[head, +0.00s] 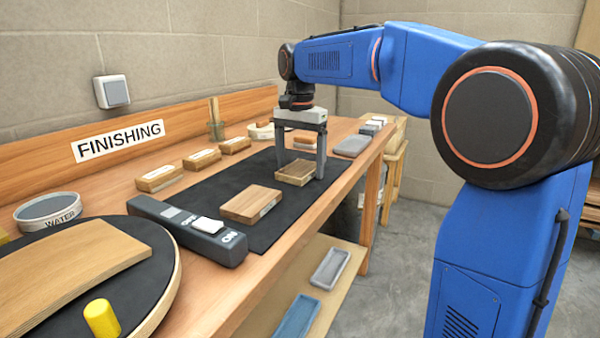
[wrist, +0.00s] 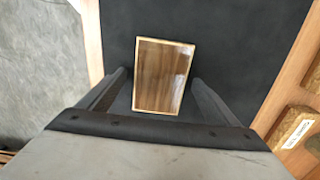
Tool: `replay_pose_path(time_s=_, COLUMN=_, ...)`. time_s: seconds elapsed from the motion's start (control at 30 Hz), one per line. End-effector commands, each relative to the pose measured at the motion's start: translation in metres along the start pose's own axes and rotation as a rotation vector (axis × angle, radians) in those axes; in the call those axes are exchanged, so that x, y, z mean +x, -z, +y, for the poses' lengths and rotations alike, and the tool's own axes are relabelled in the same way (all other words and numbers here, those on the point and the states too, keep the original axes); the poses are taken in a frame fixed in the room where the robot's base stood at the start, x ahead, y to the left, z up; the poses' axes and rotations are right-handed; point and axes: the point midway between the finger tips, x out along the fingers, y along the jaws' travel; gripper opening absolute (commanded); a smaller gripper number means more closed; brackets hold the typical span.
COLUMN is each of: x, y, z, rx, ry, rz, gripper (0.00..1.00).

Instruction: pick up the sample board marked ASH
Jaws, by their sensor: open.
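Two wooden sample boards lie on the black mat (head: 225,195). The far board (head: 297,172) sits below my gripper (head: 302,165), which points down with its fingers open on either side of it. In the wrist view this board (wrist: 163,75) shows a brown, glossy top with a pale rim, ahead of and between the open fingers (wrist: 163,88). The nearer board (head: 252,203) has a pale label on its front edge, too small to read. I cannot read a mark on the far board, so I cannot tell which one is ASH.
A dark switch box (head: 188,228) marked ON stands at the mat's near end. Several labelled blocks (head: 159,178) line the back of the bench. A round turntable (head: 165,285) with a curved wooden panel (head: 65,265) is at near left. A grey tray (head: 352,146) lies beyond my gripper.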

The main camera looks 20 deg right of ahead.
Motion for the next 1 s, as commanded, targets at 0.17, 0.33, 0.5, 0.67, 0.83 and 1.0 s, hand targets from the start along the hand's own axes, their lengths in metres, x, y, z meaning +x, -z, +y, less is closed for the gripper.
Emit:
replay_pose_path(time_s=0.17, x=0.0, y=0.0, z=0.0, rx=0.0, ry=0.0, rz=0.0, gripper=0.75)
replay_pose_path(time_s=0.33, x=0.0, y=0.0, z=0.0, rx=0.0, ry=0.0, rz=0.0, gripper=0.37)
replay_pose_path(time_s=0.5, x=-0.001, y=0.0, z=0.0, rx=0.0, ry=0.001, rz=0.0, gripper=0.37)
replay_pose_path(time_s=0.67, x=-0.005, y=0.0, z=0.0, rx=0.0, ry=0.002, rz=0.001, gripper=0.37)
replay_pose_path(time_s=0.83, x=-0.028, y=0.0, z=-0.001, rx=0.0, ry=0.003, rz=0.002, gripper=0.37)
replay_pose_path(time_s=1.0, x=-0.06, y=0.001, z=-0.001, rx=0.0, ry=0.003, rz=0.002, gripper=0.37)
